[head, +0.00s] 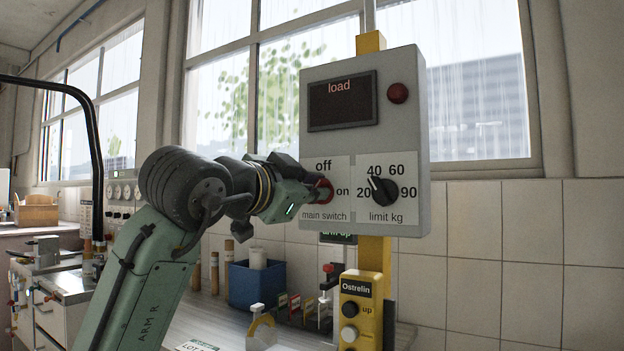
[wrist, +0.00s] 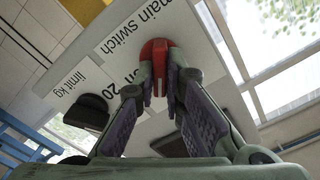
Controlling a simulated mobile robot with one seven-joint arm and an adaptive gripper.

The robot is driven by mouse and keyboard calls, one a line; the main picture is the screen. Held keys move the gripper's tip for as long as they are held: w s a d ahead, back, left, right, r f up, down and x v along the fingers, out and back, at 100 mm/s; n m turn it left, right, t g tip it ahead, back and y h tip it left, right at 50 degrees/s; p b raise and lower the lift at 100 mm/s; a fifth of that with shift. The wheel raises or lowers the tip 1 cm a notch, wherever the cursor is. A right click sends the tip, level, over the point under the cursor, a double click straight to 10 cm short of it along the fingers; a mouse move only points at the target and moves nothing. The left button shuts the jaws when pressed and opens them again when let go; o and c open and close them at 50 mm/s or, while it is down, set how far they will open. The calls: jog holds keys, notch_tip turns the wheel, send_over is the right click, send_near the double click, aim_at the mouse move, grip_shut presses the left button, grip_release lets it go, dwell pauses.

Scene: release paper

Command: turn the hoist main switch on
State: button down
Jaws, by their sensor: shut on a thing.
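The main switch (head: 326,188) is a red rotary knob on a white label plate on the grey control box (head: 413,110). The plate reads "off" above the knob and "on" to its right. My gripper (head: 317,191) reaches in from the left and covers most of the knob in the head view. In the wrist view the red knob (wrist: 154,49) shows at the fingertips, and my gripper (wrist: 157,80) is shut on its grip. The load display (head: 342,103) reads "load".
A black limit dial (head: 383,190) sits right of the switch, its pointer up and left. A red round lamp or button (head: 398,93) is above it. A yellow pendant (head: 361,310) hangs below the box. A blue bin (head: 258,284) and small items stand on the bench.

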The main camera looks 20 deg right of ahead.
jog(key=m+p, duration=0.1)
jog(key=m, duration=0.2)
jog(key=m+p, duration=0.1)
jog(key=m, duration=0.3)
jog(key=m+p, duration=0.1)
jog(key=m, duration=0.2)
jog(key=shift+s+d+f, duration=0.1)
jog(key=shift+s+f, duration=0.05)
jog(key=shift+f, duration=0.1)
jog(key=shift+m, duration=0.4)
jog(key=c, duration=1.7)
grip_release()
jog(key=v, duration=1.2)
